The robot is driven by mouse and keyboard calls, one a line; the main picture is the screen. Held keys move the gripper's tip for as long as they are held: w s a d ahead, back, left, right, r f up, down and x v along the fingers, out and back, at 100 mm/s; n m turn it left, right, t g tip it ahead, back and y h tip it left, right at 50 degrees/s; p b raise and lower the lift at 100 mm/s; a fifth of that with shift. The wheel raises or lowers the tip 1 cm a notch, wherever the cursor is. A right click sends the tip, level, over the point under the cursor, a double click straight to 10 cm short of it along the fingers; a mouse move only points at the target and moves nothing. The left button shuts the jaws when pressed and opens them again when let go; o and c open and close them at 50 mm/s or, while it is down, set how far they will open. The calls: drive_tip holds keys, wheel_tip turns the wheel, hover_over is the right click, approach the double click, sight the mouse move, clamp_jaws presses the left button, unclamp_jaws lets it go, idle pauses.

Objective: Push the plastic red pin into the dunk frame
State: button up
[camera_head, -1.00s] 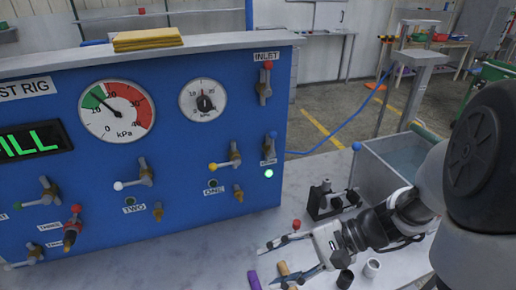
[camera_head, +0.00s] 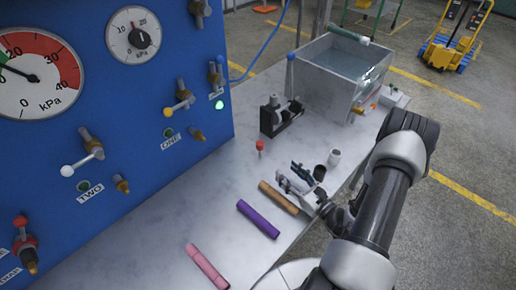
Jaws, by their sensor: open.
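A red-headed pin (camera_head: 259,147) stands upright on the grey bench, left of my gripper and apart from it. My gripper (camera_head: 292,177) is open and empty, low over the bench with its fingers toward the upper left. I cannot tell for certain which thing is the dunk frame. A black clamp-like fixture (camera_head: 281,117) stands behind the pin, and a water-filled tank (camera_head: 324,88) with a green roller (camera_head: 349,35) at its rim stands at the back of the bench.
Brown (camera_head: 279,197), purple (camera_head: 258,219) and pink (camera_head: 207,267) hose pieces lie in front. A black cup (camera_head: 320,172) and white cup (camera_head: 334,157) stand close right of my gripper. The blue test panel (camera_head: 150,110) walls off the left. Small orange and green parts sit beside the tank.

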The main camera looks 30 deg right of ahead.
drive_tip(key=b, duration=0.2)
approach(263, 146)
drive_tip(key=w, duration=0.1)
drive_tip(key=w+a, duration=0.1)
drive_tip(key=w, duration=0.3)
drive_tip(key=shift+w+a+f, duration=0.1)
drive_tip(key=shift+a+f, duration=0.15)
drive_tip(key=shift+a, duration=0.1)
drive_tip(key=shift+w+a+r+b, duration=0.15)
drive_tip(key=shift+w+b, duration=0.45)
drive_tip(key=shift+w, duration=0.9)
drive_tip(key=shift+w+a+r+b, duration=0.15)
drive_tip(key=shift+w+b, duration=0.45)
drive_tip(key=shift+w, duration=0.9)
clamp_jaws()
